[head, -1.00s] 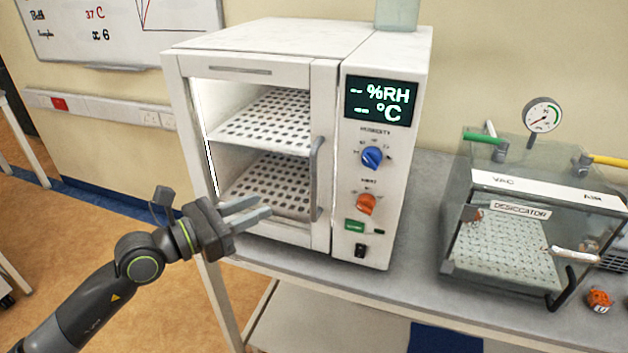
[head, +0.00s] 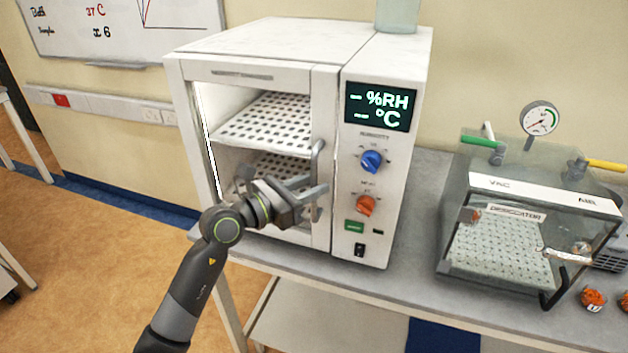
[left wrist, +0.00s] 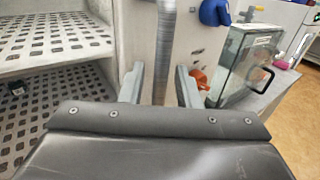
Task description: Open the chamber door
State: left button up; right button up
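The chamber is a white cabinet whose door (head: 322,90) is shut, with perforated shelves showing through its window. The door's upright grey handle (head: 318,155) is on the door's right side, and its lower part is hidden by my gripper. My left gripper (head: 316,188) is at the handle's lower part, with its fingers apart. In the left wrist view the handle (left wrist: 166,45) runs down between the two open fingers (left wrist: 160,87), with a gap on each side. Whether either finger touches it I cannot tell. My right gripper is not in view.
Right of the door are a display (head: 380,103), a blue knob (head: 371,161), an orange knob (head: 365,205) and a green switch (head: 354,227). A clear desiccator (head: 505,250) stands further right on the grey bench (head: 410,262).

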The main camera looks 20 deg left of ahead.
pick_arm(q)
jog(key=shift+w+d, duration=0.3)
jog(key=shift+w, duration=0.1)
grip_shut()
jog(key=shift+s, duration=0.1)
